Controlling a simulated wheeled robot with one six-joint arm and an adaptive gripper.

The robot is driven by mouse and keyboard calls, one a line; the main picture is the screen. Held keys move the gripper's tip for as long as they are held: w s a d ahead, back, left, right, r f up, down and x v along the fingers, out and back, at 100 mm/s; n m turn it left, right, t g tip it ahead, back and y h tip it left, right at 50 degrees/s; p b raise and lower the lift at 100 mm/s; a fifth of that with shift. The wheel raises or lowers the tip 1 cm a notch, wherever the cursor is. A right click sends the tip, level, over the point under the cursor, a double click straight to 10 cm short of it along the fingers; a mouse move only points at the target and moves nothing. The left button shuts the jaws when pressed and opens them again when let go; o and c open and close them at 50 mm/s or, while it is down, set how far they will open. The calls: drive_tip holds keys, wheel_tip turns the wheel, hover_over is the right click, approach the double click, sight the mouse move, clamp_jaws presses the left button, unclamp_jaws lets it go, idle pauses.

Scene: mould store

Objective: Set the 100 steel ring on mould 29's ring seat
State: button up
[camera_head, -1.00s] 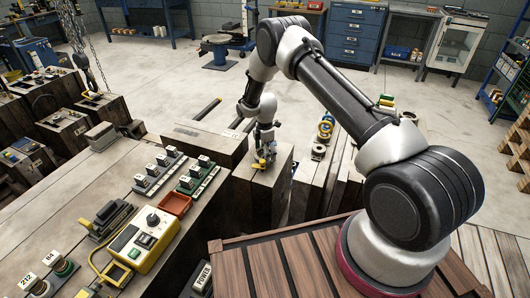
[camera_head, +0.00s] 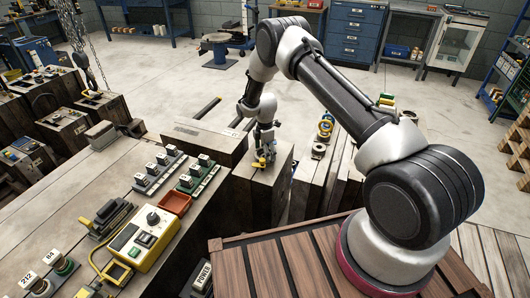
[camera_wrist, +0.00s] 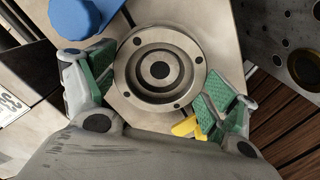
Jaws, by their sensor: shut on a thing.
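My gripper (camera_head: 264,156) is over the top of a tall steel mould block (camera_head: 256,182) in the head view. In the wrist view its green-padded fingers (camera_wrist: 157,92) stand on both sides of a round steel ring (camera_wrist: 128,73) with small holes around its rim, and they are shut on it. Inside the ring show concentric steps and a dark centre hole; I cannot tell whether the ring touches the seat below. A yellow piece (camera_wrist: 185,127) shows beside the right finger. No number is readable on the ring or the block.
A blue object (camera_wrist: 75,15) is close to the left finger in the wrist view. Further blocks with rings (camera_head: 319,150) on top stand to the right.

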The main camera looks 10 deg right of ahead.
drive_tip(key=shift+f, duration=0.25)
idle(0.4)
drive_tip(key=o, duration=1.4)
drive_tip(key=shift+c, duration=0.2)
